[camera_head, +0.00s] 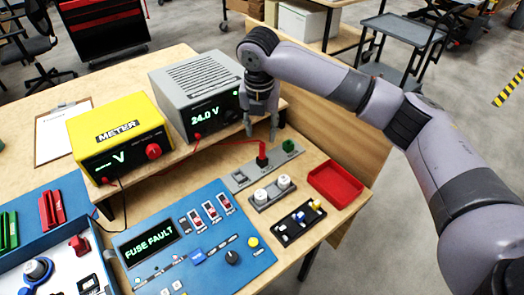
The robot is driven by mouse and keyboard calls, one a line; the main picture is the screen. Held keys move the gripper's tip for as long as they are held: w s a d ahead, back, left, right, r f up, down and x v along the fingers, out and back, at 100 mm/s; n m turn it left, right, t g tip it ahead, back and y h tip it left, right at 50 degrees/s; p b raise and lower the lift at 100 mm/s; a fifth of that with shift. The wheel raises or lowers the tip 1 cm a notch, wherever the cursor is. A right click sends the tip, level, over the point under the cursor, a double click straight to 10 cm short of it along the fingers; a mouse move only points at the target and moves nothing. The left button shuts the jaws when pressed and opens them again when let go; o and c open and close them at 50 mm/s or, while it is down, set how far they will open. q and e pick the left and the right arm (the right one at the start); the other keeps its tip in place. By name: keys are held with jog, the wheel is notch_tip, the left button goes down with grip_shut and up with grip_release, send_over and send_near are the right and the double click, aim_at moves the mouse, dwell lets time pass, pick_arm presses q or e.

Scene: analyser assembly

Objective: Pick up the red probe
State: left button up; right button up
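The red probe (262,149) stands upright in a small black holder (262,161) on a grey plate. A red lead runs from it to the grey power supply (197,96), which reads 24.0 V. My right gripper (261,133) points down just above the probe, beside the front right corner of the power supply. Its fingers are apart with nothing visible between them. I cannot tell whether they touch the red lead. My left gripper is not in view.
A yellow meter (117,137) stands left of the power supply. A blue panel (192,240) reads FUSE FAULT. Right of the probe are a green part (289,146), white-capped parts (284,182), a red tray (335,184) and a black rack (298,222). A wooden board edges the bench.

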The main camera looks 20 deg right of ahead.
aim_at(262, 143)
jog(key=shift+d+f, duration=0.15)
jog(key=shift+f, duration=1.4)
jog(key=f, duration=0.3)
jog(key=shift+w+d+f, duration=0.15)
jog(key=shift+w+f, duration=0.15)
jog(key=shift+f, duration=0.25)
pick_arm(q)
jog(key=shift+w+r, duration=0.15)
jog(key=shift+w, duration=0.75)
pick_arm(e)
grip_shut()
